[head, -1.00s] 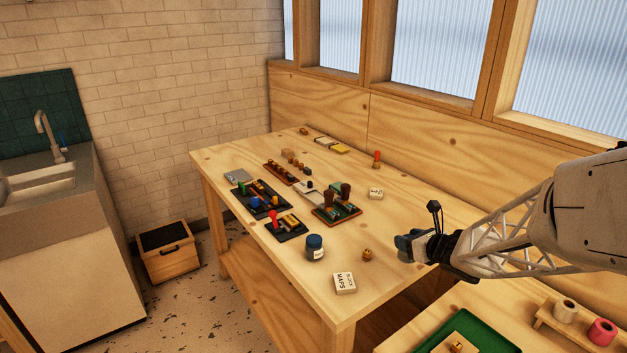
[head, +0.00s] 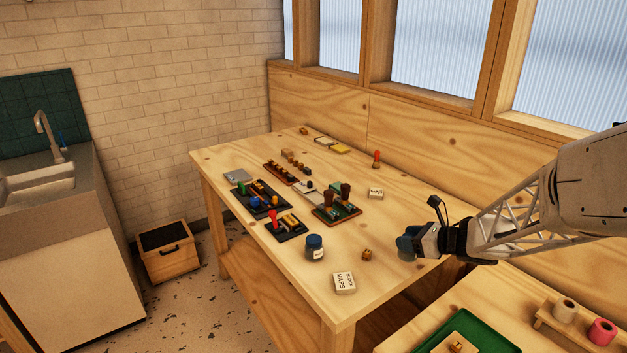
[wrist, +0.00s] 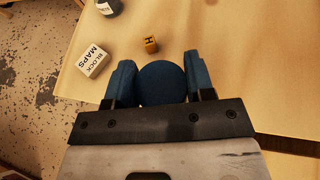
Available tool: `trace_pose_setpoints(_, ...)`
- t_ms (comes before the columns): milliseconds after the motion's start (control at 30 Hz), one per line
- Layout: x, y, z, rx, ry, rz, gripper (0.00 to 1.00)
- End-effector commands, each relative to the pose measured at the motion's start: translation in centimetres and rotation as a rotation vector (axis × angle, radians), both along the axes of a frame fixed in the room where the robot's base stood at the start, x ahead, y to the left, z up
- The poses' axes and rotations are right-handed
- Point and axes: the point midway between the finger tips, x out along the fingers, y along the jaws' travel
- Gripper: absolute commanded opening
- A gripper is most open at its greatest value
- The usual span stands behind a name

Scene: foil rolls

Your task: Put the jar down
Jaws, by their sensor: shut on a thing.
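My gripper (wrist: 162,84) is shut on a jar; in the wrist view its round dark blue lid (wrist: 162,83) fills the gap between the two blue fingers. In the head view my gripper (head: 408,245) is at the table's right front edge, and the held jar is mostly hidden by the fingers. I cannot tell whether its base touches the wooden table (head: 375,285). A second jar (head: 315,248), with a blue lid and pale label, stands upright on the table to the left.
A small wooden cube (head: 367,254) and a white MAPS block (head: 344,283) lie left of my gripper. Trays with stamps and tools (head: 336,212) stand farther back. A nearer bench holds a green tray (head: 490,340) and foil rolls (head: 602,331). Bare tabletop surrounds the cube.

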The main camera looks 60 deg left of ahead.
Motion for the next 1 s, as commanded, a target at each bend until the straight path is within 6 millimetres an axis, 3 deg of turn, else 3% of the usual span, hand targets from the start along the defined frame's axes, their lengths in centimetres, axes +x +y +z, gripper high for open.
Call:
trace_pose_setpoints(367, 1.1, 1.2, -0.2, 0.000, 0.000, 0.000, 0.05)
trace_pose_setpoints(1000, 6.4, 7.2, -0.9, 0.001, 0.000, 0.000, 0.05)
